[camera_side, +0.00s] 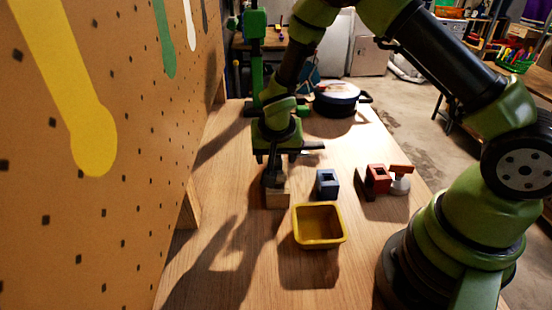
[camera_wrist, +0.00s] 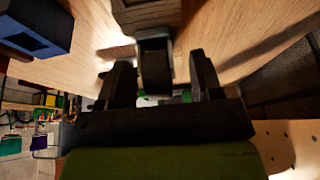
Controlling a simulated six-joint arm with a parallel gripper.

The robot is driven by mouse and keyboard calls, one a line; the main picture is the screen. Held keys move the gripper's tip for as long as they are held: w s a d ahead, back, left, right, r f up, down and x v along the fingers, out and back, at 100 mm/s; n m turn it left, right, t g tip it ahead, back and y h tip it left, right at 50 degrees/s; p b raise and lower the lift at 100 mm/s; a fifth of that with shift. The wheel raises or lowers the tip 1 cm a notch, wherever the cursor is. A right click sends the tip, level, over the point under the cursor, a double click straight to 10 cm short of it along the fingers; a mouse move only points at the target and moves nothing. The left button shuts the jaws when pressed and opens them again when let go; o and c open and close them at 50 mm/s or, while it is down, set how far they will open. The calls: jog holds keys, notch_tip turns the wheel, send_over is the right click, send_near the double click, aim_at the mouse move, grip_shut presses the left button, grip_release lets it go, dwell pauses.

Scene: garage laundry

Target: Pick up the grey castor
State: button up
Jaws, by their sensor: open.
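The grey castor (camera_wrist: 155,62) shows in the wrist view with its dark wheel toward me, in front of a wooden block (camera_wrist: 145,14). In the side view the castor (camera_side: 274,180) is a small dark shape above the wooden block (camera_side: 278,199), mostly hidden by my gripper. My gripper (camera_side: 275,168) points down over the block. In the wrist view my gripper (camera_wrist: 160,78) is open, with one finger on each side of the castor and gaps between. Whether a finger touches it is hard to tell.
A yellow bin (camera_side: 320,243) stands in front of the wooden block. A blue block (camera_side: 327,184), a red block (camera_side: 377,179) and a red-topped pale object (camera_side: 400,182) stand to the right. A lidded pot (camera_side: 338,94) is farther back. A pegboard (camera_side: 130,190) rises on the left.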

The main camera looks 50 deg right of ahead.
jog(key=shift+f, duration=0.25)
jog(key=c, duration=1)
jog(key=shift+c, duration=0.2)
jog(key=shift+r, duration=0.2)
jog(key=shift+w+r, duration=0.1)
jog(key=shift+r, duration=0.2)
jog(key=shift+m, duration=0.3)
jog(key=r, duration=0.5)
jog(key=d+r, duration=0.1)
jog(key=r, duration=0.2)
jog(key=shift+s+r, duration=0.25)
jog(key=shift+r, duration=0.1)
jog(key=s+d+m+g, duration=0.6)
jog(key=s+d+m, duration=0.8)
jog(key=s+m, duration=0.3)
jog(key=shift+s+r, duration=0.45)
jog(key=shift+s, duration=0.4)
jog(key=shift+d, duration=0.1)
